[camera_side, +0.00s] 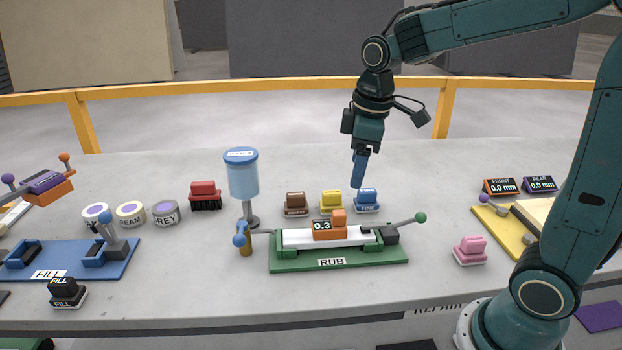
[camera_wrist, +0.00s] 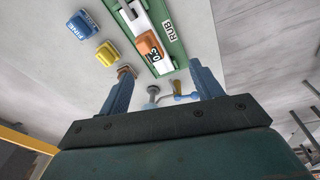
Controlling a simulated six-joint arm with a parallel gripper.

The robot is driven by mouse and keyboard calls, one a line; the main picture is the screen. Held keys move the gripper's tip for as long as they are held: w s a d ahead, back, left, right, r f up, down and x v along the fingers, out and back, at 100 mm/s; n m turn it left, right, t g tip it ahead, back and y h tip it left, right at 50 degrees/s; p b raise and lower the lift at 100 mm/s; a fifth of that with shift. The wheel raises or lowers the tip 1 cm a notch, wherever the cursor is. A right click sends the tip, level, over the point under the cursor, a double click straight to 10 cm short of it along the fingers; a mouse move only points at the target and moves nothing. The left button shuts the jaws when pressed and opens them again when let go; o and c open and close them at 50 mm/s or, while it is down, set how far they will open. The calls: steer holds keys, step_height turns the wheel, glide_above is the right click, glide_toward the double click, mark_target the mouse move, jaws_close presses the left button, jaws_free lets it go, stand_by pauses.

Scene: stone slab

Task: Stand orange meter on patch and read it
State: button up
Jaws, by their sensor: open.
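The orange meter (camera_side: 339,219) stands upright on the white piece (camera_side: 296,239) in the green RUB fixture (camera_side: 300,262). Its dark display reads 0.3. The meter also shows in the wrist view (camera_wrist: 149,45), beyond my fingers. A separate patch cannot be made out on the white piece; the meter covers part of its top. My gripper (camera_side: 357,184) is open and empty, pointing down above and behind the fixture, close over the blue block (camera_side: 367,199). In the wrist view its two blue fingers (camera_wrist: 161,72) are spread with nothing between them.
Brown (camera_side: 296,202) and yellow (camera_side: 331,200) blocks stand behind the fixture. A blue-capped dispenser (camera_side: 242,175) stands at its left. A green-knobbed lever (camera_side: 420,217) sticks out right. A pink block (camera_side: 470,249) and FRONT (camera_side: 501,187) and REAR (camera_side: 539,184) displays, both 0.0 mm, lie right.

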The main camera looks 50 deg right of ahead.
steer(key=s+a+r+m+t, duration=0.1)
steer(key=s+m+t, duration=0.1)
steer(key=s, duration=0.6)
steer(key=s+a+r+m+t, duration=0.1)
steer(key=s+m, duration=0.3)
steer(key=s, duration=0.4)
steer(key=shift+s+a+r+t, duration=0.3)
steer(key=shift+a+t, duration=0.1)
steer(key=shift+a, duration=0.2)
steer(key=shift+o, duration=0.4)
steer(key=shift+w, duration=0.1)
stand_by(0.9)
stand_by(0.3)
steer(key=w+d+f+n+y, duration=0.1)
steer(key=w+d+f+n, duration=0.1)
steer(key=w, duration=0.4)
steer(key=w+d+f+n+g+y, duration=0.1)
steer(key=w+d+f+n, duration=0.2)
steer(key=w, duration=0.4)
steer(key=w+d+f+n+g+y, duration=0.1)
steer(key=w+d+f+n, duration=0.2)
steer(key=w, duration=0.3)
steer(key=shift+w+d+f+n, duration=0.3)
steer(key=shift+d+n, duration=0.1)
steer(key=shift+d, duration=0.1)
